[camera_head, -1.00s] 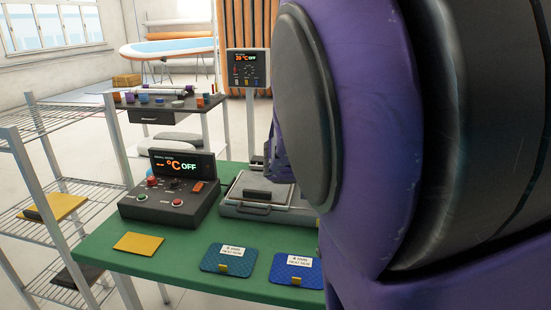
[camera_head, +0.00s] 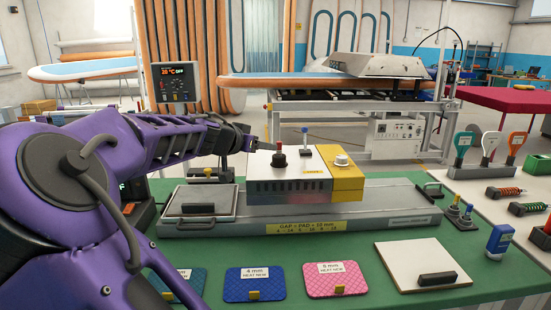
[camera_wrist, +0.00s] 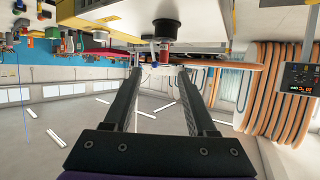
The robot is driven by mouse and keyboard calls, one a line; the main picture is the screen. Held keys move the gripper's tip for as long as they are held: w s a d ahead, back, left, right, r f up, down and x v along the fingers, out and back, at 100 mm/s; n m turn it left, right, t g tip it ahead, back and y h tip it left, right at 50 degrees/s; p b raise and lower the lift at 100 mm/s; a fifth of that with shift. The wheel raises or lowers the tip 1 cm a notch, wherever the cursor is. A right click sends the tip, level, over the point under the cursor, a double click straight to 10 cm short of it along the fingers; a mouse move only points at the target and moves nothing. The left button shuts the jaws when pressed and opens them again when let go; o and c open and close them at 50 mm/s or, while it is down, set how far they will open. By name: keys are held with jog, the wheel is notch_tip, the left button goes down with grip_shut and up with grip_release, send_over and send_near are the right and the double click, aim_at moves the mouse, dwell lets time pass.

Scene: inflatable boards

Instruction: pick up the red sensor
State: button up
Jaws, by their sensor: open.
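A red device (camera_head: 541,231) is cut off by the right edge of the head view; it may be the red sensor, but I cannot tell for sure. A similar blue device (camera_head: 499,240) stands to its left. My gripper (camera_head: 262,145) is open and empty, level beside a black knob with a red base (camera_head: 279,157) on a white and yellow box. In the wrist view, which looks upside down, the knob (camera_wrist: 165,34) shows beyond and between the fingertips of my gripper (camera_wrist: 161,70). I cannot tell whether they touch it. No red device is clear there.
The box sits on a long grey press (camera_head: 370,208) on a green table. Blue and pink pads (camera_head: 336,281) and a white plate with a black handle (camera_head: 415,262) lie in front. A white table at right holds paddles and coiled tools (camera_head: 502,191).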

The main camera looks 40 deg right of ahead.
aim_at(279, 146)
jog(key=x, duration=0.6)
jog(key=shift+w+d+f, duration=0.1)
jog(key=shift+d+f, duration=0.1)
jog(key=shift+d, duration=0.05)
jog(key=shift+w+r+x, duration=0.1)
jog(key=shift+w+x, duration=0.1)
jog(key=shift+x, duration=1.2)
jog(key=shift+w+r+x, duration=0.1)
jog(key=shift+w+x, duration=0.15)
jog(key=shift+x, duration=1.1)
jog(key=shift+a, duration=0.15)
grip_shut()
